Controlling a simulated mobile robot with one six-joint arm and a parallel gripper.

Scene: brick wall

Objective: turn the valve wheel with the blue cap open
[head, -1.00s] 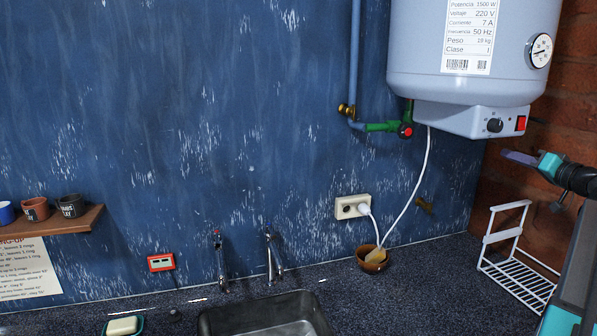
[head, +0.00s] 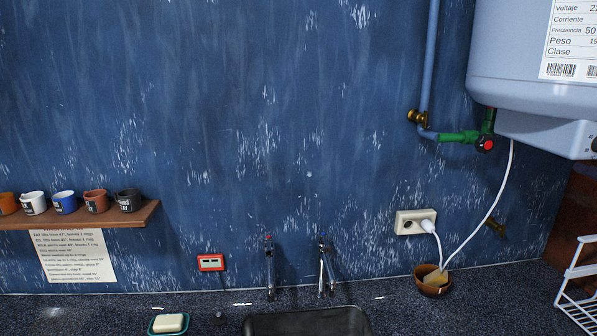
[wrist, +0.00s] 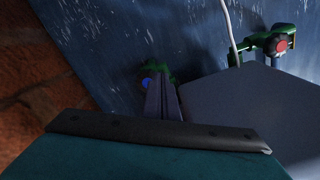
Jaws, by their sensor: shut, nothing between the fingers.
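In the wrist view, the blue cap (wrist: 147,82) shows just left of my fingers, with green valve parts (wrist: 165,73) around it. My fingers hide most of this valve. My gripper (wrist: 158,78) is shut and empty, its fingers close together. Whether it touches the valve I cannot tell. A second valve, with a red cap (head: 485,144), is on a green pipe under the heater in the head view. It also shows at the upper right of the wrist view (wrist: 281,44). The blue cap and my gripper are not in the head view.
The water heater (head: 530,75) hangs at the upper right of the head view; a large grey surface (wrist: 250,110) fills the right of the wrist view. A white cord (head: 495,200) runs from the heater to an outlet (head: 415,222). A brick wall (wrist: 35,75) is at left in the wrist view.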

